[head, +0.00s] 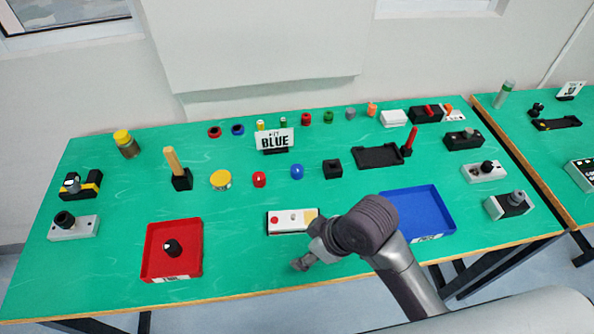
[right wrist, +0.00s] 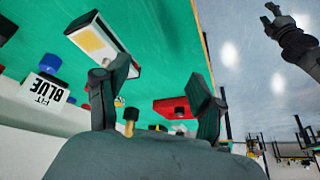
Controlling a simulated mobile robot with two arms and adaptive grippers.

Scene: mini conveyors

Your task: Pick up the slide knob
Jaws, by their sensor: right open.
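A dark round knob (head: 172,247) sits in the red tray (head: 150,268) at the front left in the head view. It may be the slide knob, but I cannot tell for sure. My right gripper (head: 306,257) is open and empty above the front of the table, right of the red tray and just in front of the white box. In the right wrist view its two fingers (right wrist: 160,80) stand apart, with the red tray (right wrist: 170,106) showing between them. My left gripper (right wrist: 271,14) seems to show small at the top right there; its jaws are unclear.
A white box with a red button (head: 280,221) lies close behind my right gripper. A blue tray (head: 420,208) is to the right, partly behind my arm. A "FIT BLUE" sign (head: 274,141) and several small parts stand farther back. Bare green table lies between the red tray and the box.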

